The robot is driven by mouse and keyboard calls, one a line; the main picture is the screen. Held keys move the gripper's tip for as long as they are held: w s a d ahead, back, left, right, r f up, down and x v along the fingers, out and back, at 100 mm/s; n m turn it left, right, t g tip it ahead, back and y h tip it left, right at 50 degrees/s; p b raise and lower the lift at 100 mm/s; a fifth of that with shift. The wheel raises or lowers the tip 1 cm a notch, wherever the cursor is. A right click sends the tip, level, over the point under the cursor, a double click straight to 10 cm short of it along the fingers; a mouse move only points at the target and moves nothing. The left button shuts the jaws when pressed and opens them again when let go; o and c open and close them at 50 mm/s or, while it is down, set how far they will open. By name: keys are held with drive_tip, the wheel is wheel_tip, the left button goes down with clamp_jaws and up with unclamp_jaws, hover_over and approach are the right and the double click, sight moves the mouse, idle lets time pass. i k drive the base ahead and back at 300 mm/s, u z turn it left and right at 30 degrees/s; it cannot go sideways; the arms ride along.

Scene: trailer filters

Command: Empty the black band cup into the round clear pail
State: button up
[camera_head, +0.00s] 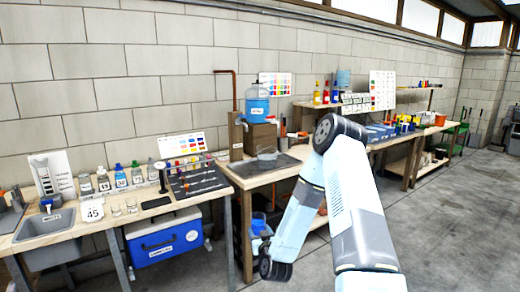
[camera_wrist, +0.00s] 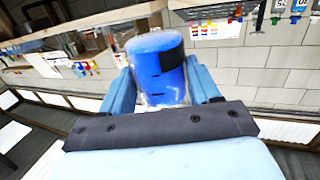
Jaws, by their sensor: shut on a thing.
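My gripper (camera_wrist: 162,88) is shut on a cup (camera_wrist: 155,60) in the wrist view, with one light blue finger on each side. The cup looks full of blue and has a black patch, seemingly part of its band. Its far end is hidden. In the head view, a small blue shape (camera_head: 258,221) shows low beside the bench leg, near the end of my arm; I cannot tell if it is the cup. A round clear container (camera_head: 267,153), seemingly the pail, stands on the dark mat on the middle bench. My gripper is not clear in the head view.
The blue water jug (camera_head: 257,103) stands on a wooden box behind the clear container. A blue cooler (camera_head: 164,241) sits under the left bench (camera_head: 60,240). Open floor (camera_head: 450,225) lies to the right.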

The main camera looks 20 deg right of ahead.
sight(266, 154)
drive_tip(key=i, duration=0.85)
